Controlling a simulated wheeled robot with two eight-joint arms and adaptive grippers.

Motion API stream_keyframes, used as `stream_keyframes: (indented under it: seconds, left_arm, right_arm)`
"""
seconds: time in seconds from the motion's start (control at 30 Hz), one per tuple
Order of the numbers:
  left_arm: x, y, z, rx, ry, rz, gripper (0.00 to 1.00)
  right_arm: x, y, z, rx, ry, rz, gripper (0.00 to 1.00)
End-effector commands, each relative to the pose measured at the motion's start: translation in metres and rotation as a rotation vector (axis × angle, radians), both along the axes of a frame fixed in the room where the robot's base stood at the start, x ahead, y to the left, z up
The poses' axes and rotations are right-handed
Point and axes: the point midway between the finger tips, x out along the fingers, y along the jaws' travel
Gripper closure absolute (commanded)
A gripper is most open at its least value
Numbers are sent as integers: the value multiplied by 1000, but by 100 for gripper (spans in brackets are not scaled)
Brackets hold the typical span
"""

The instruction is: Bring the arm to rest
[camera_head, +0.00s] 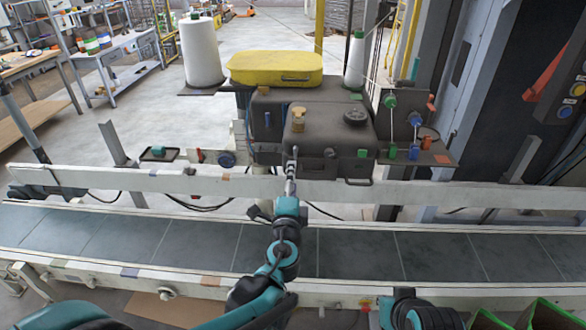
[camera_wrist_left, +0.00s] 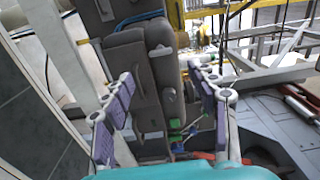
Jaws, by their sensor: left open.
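My left arm (camera_head: 283,255) comes in from the bottom left and reaches up across the conveyor. My left gripper (camera_head: 292,163) is at its far end, in front of the dark sewing-head-like machine (camera_head: 328,125), seen edge-on in the head view. In the left wrist view my left gripper (camera_wrist_left: 158,72) has its two purple-padded fingers spread wide, with nothing between them. The dark machine body (camera_wrist_left: 140,75) shows behind the gap. Whether the fingers touch the machine cannot be told. A dark and teal part of my right arm shows at the bottom right; its gripper is out of the picture.
The conveyor belt (camera_head: 200,240) runs across the front, with a pale rail (camera_head: 420,193) behind it. A yellow lid (camera_head: 275,68), a large white thread cone (camera_head: 202,52) and a smaller cone (camera_head: 355,62) stand at the machine. Green-edged open boxes (camera_head: 545,316) stand bottom right.

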Motion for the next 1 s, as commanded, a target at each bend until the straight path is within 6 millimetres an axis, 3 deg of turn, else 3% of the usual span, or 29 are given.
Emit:
stream_keyframes:
  seconds: [0.17,0.67,0.77,0.87,1.0]
  left_arm:
    - [-13,0,0,0,0,-1,41]
    - [-14,6,0,-19,7,13,41]
    - [-22,33,1,-108,44,75,41]
    - [-42,80,-5,-287,123,195,41]
    - [-95,143,-34,-619,280,405,41]
  right_arm:
    - [0,0,0,0,0,0,100]
    - [0,0,0,0,0,0,100]
    - [0,0,0,0,0,0,100]
    - [0,0,0,0,0,0,100]
    - [0,0,0,0,0,0,100]
